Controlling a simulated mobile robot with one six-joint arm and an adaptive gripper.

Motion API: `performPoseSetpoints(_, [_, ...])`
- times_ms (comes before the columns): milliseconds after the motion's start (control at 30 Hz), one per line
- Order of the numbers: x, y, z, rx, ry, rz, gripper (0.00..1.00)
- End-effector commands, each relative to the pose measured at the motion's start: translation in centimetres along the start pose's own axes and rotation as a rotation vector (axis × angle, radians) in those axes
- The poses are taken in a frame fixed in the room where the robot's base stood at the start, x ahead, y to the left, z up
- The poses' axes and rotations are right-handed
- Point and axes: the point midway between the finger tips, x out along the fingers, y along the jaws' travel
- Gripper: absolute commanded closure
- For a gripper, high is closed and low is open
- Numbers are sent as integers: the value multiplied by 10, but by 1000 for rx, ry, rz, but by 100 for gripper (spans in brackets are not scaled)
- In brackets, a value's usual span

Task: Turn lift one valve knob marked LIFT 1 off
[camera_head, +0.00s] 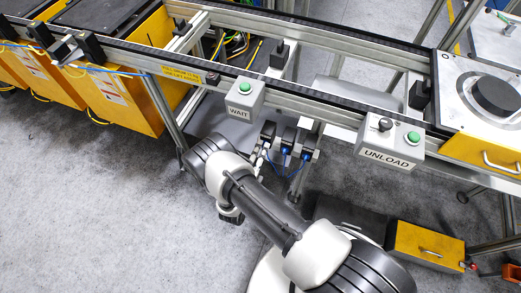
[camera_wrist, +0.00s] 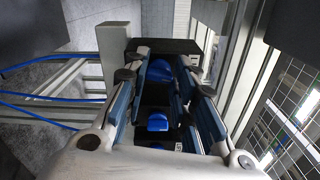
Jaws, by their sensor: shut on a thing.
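Several valves with blue knobs sit in a row below the conveyor rail. In the wrist view, one blue valve knob (camera_wrist: 160,70) on a black body lies between the far ends of my gripper's fingers (camera_wrist: 164,66). My gripper is shut on this knob. A second blue knob (camera_wrist: 157,122) and part of another one show nearer the camera. In the head view, two blue knobs (camera_head: 285,151) (camera_head: 304,156) show on the valve row, and my arm's end is at its left side, partly hidden. No LIFT 1 marking is legible.
A grey WAIT box (camera_head: 244,99) with a green button and an UNLOAD box (camera_head: 389,141) hang on the rail close to the valves. Blue hoses (camera_wrist: 50,108) run left of the fingers. The rail (camera_head: 320,104) passes above; open floor (camera_head: 80,210) lies left.

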Motion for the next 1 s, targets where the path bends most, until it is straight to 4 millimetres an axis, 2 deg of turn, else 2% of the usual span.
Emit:
performPoseSetpoints(400, [0, 1, -1, -191, 1, 1, 99])
performPoseSetpoints(967, [0, 1, -1, -218, 1, 1, 99])
performPoseSetpoints(1000, [0, 1, -1, -218, 1, 1, 73])
